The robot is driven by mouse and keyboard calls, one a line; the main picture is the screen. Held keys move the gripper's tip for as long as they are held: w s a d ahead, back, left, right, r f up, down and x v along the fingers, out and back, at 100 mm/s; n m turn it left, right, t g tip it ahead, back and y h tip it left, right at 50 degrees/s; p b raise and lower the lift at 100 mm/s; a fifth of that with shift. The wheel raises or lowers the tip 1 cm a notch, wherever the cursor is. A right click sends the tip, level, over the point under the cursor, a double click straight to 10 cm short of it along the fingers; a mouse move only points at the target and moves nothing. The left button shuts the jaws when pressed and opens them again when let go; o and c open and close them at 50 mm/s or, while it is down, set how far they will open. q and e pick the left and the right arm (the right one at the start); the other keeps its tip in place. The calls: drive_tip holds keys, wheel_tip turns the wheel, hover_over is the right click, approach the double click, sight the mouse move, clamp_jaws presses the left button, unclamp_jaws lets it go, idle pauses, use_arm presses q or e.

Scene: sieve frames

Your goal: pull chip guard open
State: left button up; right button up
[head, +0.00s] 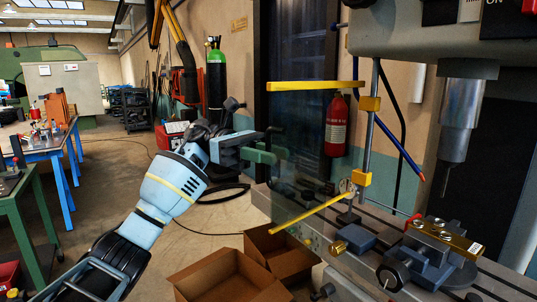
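The chip guard (312,187) is a clear panel with a yellow bar (312,86) along its top and a slanting yellow bar (312,214) along its bottom. Yellow blocks (370,104) join it to an upright metal post at its right side. My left gripper (274,143) is at the guard's free left edge, about midway between the bars. One finger looks green and the other dark. The fingertips overlap the clear panel's edge in the picture, and I cannot tell whether they touch it or grip it. My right gripper is out of view.
The drill press head (440,35) and its spindle (461,115) stand right of the guard, above a vise (432,252) on the slotted table. Open cardboard boxes (228,278) sit below my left gripper. A fire extinguisher (336,126) hangs behind the panel.

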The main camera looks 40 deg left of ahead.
use_arm(q)
drive_tip(key=a, duration=0.7)
drive_tip(key=shift+s+a+b, duration=0.35)
drive_tip(key=shift+a+b, duration=0.05)
idle(0.4)
